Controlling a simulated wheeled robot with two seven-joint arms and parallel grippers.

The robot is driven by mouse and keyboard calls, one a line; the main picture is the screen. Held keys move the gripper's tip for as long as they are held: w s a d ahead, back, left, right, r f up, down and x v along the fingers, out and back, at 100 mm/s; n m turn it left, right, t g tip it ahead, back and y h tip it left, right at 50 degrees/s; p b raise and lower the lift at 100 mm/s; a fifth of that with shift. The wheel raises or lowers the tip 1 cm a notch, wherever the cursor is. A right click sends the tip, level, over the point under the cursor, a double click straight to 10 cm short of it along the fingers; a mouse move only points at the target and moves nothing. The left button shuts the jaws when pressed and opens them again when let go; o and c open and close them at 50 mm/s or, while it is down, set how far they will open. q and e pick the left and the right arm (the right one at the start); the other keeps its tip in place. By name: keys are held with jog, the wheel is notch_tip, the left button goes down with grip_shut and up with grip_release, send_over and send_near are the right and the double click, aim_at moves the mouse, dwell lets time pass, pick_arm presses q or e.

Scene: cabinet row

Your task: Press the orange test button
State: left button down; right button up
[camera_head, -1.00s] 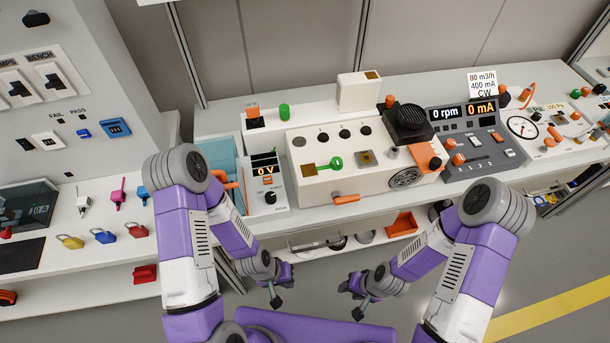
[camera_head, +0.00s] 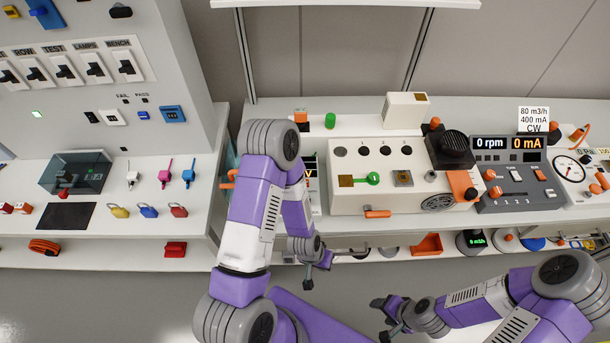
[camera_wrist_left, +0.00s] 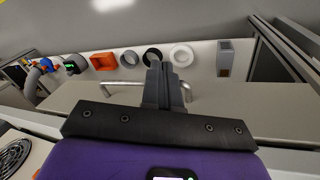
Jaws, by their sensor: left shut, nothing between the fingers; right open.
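No orange button with a readable test label shows, so I cannot tell which orange part is the test button. Candidates in the head view are an orange cap (camera_head: 301,115) at the back of the bench and an orange knob (camera_head: 434,122) beside the black speaker-like box. My left gripper (camera_head: 308,282) hangs low in front of the bench, its tip pointing down; it is shut and empty. It also shows in the left wrist view (camera_wrist_left: 160,88), over the bench front. My right gripper (camera_head: 381,318) is open and empty, low over the floor. Neither touches a control.
The white control box (camera_head: 400,196) stands on the bench behind my grippers. A grey console (camera_head: 515,186) with displays is right of it. A breaker panel (camera_head: 85,70), with one switch labelled TEST, stands left. Padlocks (camera_head: 148,211) lie on the left shelf. The floor in front is clear.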

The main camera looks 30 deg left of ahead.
pick_arm(q)
jog(key=w+a+r+m+t+y+p, duration=0.1)
jog(key=w+a+r+y+p, duration=0.1)
jog(key=r, duration=0.4)
jog(key=w+a+r+m+t+y+p, duration=0.1)
jog(key=w+a+r+t+y+p, duration=0.1)
jog(key=w+a+r+p, duration=0.2)
jog(key=w+a+r+t+y+p, duration=0.1)
jog(key=w+a+r+y+p, duration=0.1)
jog(key=w+a+r, duration=0.4)
jog(key=shift+w+a+r+m+t+p, duration=0.15)
jog(key=shift+w+r+m+t+p, duration=0.2)
jog(key=shift+w+r+p, duration=0.65)
jog(key=w+a+r+t+y, duration=0.1)
jog(key=w+a+r+y, duration=0.1)
jog(key=w+a+r, duration=0.2)
jog(key=shift+r+m, duration=0.25)
jog(key=shift+m, duration=0.2)
pick_arm(e)
notch_tip(320, 180, up, 12)
jog(key=shift+r, duration=0.15)
pick_arm(q)
jog(key=shift+f, duration=0.15)
notch_tip(320, 180, down, 8)
jog(key=b, duration=0.7)
jog(key=shift+r, duration=0.2)
jog(key=shift+f, duration=0.45)
pick_arm(e)
notch_tip(320, 180, down, 8)
jog(key=shift+r, duration=0.15)
